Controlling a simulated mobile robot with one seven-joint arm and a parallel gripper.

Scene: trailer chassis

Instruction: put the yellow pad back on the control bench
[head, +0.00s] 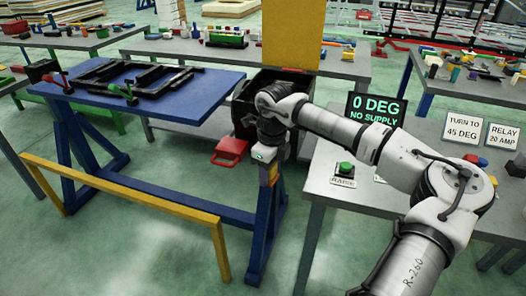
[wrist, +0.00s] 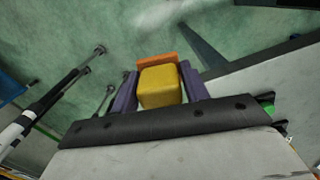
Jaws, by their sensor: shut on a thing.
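The yellow pad (wrist: 160,86) is a small yellow block between the two purple-grey fingers of my gripper (wrist: 158,90) in the wrist view, with an orange piece just beyond it. In the head view my gripper (head: 268,170) points down in the gap between the blue table and the control bench, above a blue trestle leg. It is shut on the pad; only a small yellow-orange patch shows there. The grey control bench (head: 385,207) stands to the right of my gripper, partly hidden behind my arm.
The bench carries a green RAISE button (head: 345,168), a display reading 0 DEG NO SUPPLY (head: 376,108) and two signs. A yellow beam (head: 120,187) runs low in front. A black bin and red object (head: 230,150) are behind my gripper.

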